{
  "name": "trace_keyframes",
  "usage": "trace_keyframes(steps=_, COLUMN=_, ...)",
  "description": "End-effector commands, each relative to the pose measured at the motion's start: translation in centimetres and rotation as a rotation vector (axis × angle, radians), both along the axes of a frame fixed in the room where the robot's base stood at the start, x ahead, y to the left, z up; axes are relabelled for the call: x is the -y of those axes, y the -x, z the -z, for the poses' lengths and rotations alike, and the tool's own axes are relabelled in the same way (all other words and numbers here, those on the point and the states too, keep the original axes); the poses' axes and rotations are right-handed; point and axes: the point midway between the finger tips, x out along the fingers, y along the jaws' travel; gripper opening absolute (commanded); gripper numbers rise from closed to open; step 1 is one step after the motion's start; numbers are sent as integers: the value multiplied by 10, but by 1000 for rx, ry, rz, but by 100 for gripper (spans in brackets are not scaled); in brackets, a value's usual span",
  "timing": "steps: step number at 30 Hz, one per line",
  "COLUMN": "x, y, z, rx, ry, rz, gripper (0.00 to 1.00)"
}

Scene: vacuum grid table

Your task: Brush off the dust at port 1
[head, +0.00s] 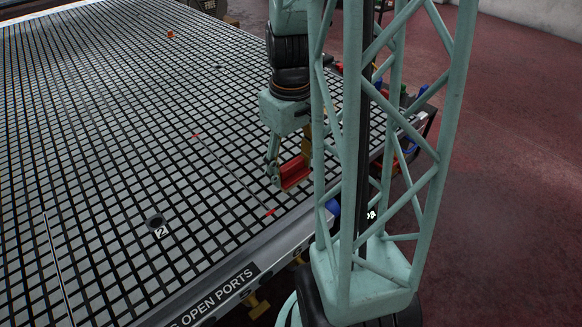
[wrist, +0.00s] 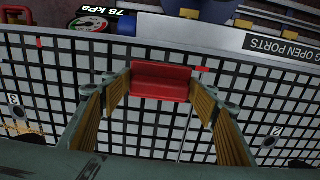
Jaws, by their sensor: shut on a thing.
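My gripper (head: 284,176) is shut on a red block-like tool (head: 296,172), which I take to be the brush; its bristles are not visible. In the wrist view the red tool (wrist: 160,80) sits between the two fingertips of my gripper (wrist: 163,88), over the grid table. Whether it touches the table cannot be told. A dark round port (head: 156,221) labelled 2 lies at the lower left of the head view. Another labelled port (wrist: 18,112) lies at the wrist view's left edge, with a faint brownish patch (wrist: 18,128) beside it. I cannot make out a port labelled 1.
The grid table (head: 90,130) is mostly bare. A thin line with red ends (head: 232,174) runs across it, left of my gripper. The front rail (head: 215,298) reads OPEN PORTS. A gauge (wrist: 88,22) marked 75 kPa is at the table edge. A small orange thing (head: 170,34) lies far back.

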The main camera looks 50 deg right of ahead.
Motion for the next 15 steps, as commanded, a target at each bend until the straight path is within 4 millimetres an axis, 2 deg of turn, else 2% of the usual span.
trace_keyframes(steps=8, x=0, y=-3, z=0, rx=0, ry=0, rz=-2, gripper=46)
trace_keyframes(steps=15, x=0, y=-26, z=-5, rx=1, ry=1, rz=-15, gripper=46)
